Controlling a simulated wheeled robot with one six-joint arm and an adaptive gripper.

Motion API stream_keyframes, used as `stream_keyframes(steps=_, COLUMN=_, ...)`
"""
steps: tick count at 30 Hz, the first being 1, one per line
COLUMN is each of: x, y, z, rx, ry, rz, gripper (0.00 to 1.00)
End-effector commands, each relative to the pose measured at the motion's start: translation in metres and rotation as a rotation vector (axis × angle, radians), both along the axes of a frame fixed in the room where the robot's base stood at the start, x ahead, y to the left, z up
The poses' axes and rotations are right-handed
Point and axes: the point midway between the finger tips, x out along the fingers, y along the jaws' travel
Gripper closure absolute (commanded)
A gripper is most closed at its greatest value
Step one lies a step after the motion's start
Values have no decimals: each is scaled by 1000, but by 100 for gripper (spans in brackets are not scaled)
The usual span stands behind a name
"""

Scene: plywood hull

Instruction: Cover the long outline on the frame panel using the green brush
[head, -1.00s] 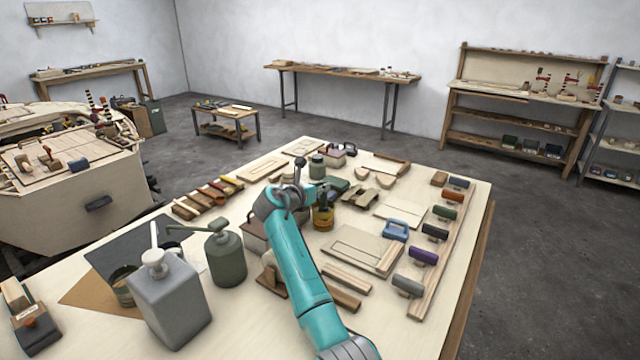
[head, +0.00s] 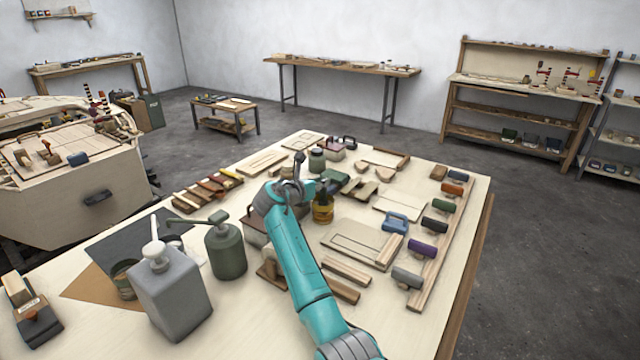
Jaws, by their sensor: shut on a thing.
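My gripper (head: 323,187) is over the middle of the table, above an amber pot (head: 322,213). It is shut on a small dark thing, mostly hidden by the fingers; I cannot tell its colour or whether it is the green brush. A pale panel with a long rectangular outline (head: 345,235) lies to the right and nearer than the pot; I cannot be sure it is the frame panel. Several tools with red, brown and yellow parts (head: 208,192) lie in a row at the left; no green one is clear among them.
A grey pump bottle (head: 172,295) and dark green pump can (head: 226,252) stand at the near left. Several coloured-handled blocks line a wooden rail (head: 430,268) at the right. A blue-handled tool (head: 396,222) and wood strips (head: 346,270) lie near the outlined panel.

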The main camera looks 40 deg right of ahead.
Motion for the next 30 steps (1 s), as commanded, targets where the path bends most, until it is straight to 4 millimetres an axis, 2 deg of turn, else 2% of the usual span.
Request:
stream_keyframes(steps=11, x=1, y=-1, z=4, rx=0, ry=-1, rz=0, gripper=100)
stream_keyframes(steps=30, x=11, y=-9, z=45, rx=-1, ry=-1, rz=0, gripper=100)
